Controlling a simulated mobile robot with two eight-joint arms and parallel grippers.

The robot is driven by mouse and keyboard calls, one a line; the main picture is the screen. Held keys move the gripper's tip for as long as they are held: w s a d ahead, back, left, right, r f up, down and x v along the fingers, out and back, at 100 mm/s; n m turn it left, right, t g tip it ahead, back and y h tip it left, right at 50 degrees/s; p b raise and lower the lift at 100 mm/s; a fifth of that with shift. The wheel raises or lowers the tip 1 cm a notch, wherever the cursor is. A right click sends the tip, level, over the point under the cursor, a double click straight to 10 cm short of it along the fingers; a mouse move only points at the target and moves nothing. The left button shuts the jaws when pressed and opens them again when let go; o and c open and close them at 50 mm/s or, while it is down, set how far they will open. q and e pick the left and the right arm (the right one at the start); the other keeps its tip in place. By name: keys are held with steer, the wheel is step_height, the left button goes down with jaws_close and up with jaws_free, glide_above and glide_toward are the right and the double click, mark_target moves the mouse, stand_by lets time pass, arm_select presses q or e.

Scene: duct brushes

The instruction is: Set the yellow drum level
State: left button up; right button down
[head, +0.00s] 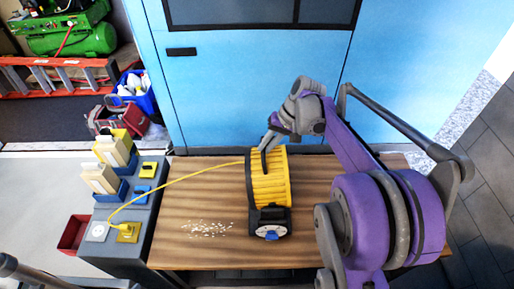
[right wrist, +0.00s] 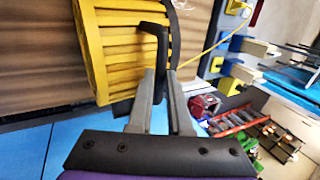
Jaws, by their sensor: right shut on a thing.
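The yellow drum (head: 270,180), a ribbed reel with black rims, is on the wooden table (head: 190,250). A black box with a grey face and a blue knob (head: 271,235) is at its near end. A yellow cable (head: 190,177) runs from the drum to the left. My right gripper (head: 270,139) is at the drum's far end. In the right wrist view its fingers (right wrist: 160,82) are shut on the drum's black handle (right wrist: 160,45), beside the yellow ribs (right wrist: 118,45). I cannot tell whether the drum is level or touches the table all along. My left gripper is not in view.
A grey bench (head: 108,238) at the left holds a yellow socket block (head: 128,232), where the cable ends, and several blue and yellow parts. Pale bits (head: 207,229) lie on the table left of the drum. Blue cabinets (head: 220,95) stand behind the table.

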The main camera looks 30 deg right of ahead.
steer(key=shift+s+d, duration=0.65)
steer(key=shift+d, duration=0.3)
steer(key=c, duration=0.8)
jaws_free()
steer(key=shift+c, duration=0.2)
steer(key=v, duration=1.1)
steer(key=shift+w+f, duration=0.1)
